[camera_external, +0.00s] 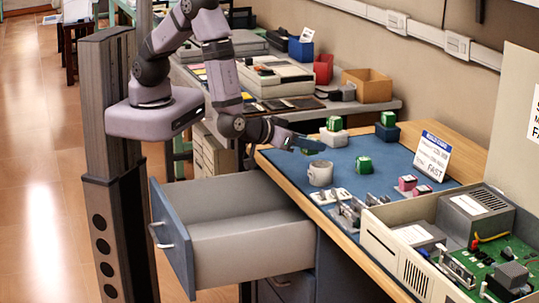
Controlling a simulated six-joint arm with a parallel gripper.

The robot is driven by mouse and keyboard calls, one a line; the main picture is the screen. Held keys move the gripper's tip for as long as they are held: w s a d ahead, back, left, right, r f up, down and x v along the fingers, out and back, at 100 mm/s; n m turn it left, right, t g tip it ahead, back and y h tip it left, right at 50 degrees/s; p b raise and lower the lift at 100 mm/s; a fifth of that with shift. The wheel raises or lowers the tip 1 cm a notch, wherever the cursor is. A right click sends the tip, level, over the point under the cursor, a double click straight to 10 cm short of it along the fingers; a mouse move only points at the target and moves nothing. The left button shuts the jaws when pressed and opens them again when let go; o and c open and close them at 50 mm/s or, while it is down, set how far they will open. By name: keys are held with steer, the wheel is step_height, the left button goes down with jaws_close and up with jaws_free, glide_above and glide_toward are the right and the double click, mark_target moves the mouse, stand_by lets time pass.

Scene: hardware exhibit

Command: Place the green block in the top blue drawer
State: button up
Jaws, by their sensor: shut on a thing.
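The top blue drawer (172,238) is pulled well out at the left of the desk, and the part of its inside that shows looks empty. My gripper (310,146) is over the far left part of the blue desk mat, to the right of and above the drawer. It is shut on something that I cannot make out. One green block (363,164) lies on the mat. A second green block (334,124) sits on a white block, and a third green block (388,119) sits on a dark blue block, both beyond my gripper.
Pink blocks (407,184), metal parts (350,210) and a sign (432,155) stand to the right. An open electronics case (405,255) fills the near right. A lower drawer (287,289) is below.

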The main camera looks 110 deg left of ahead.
steer(key=s+d+f, duration=0.3)
steer(key=s+d, duration=0.3)
steer(key=s, duration=0.2)
steer(key=shift+d+f+p, duration=0.2)
steer(key=shift+d+p, duration=0.05)
steer(key=shift+p, duration=0.05)
steer(key=shift+a, duration=0.1)
steer(key=a+n+g, duration=0.1)
steer(key=a, duration=0.2)
steer(key=a+n+g+y+b, duration=0.1)
steer(key=a, duration=0.3)
steer(key=a+n+g+b, duration=0.1)
steer(key=a, duration=0.3)
steer(key=shift+s+a+r+n+g+y, duration=0.1)
steer(key=shift+a+r+n+g+y, duration=0.05)
steer(key=shift+r+n+g+y, duration=0.25)
steer(key=a+r+n+g+b, duration=0.1)
steer(key=a+r, duration=0.2)
steer(key=a, duration=0.3)
steer(key=a+r+n+g+b, duration=0.1)
steer(key=a+r+g, duration=0.15)
steer(key=a, duration=0.45)
steer(key=w+m+t, duration=0.1)
steer(key=w+d+m+t, duration=0.1)
steer(key=w+t, duration=0.1)
steer(key=w+m+t, duration=0.1)
steer(key=w+t, duration=0.1)
steer(key=shift+w+d+r+m, duration=0.1)
steer(key=shift+d+m, duration=0.2)
steer(key=shift+d, duration=0.1)
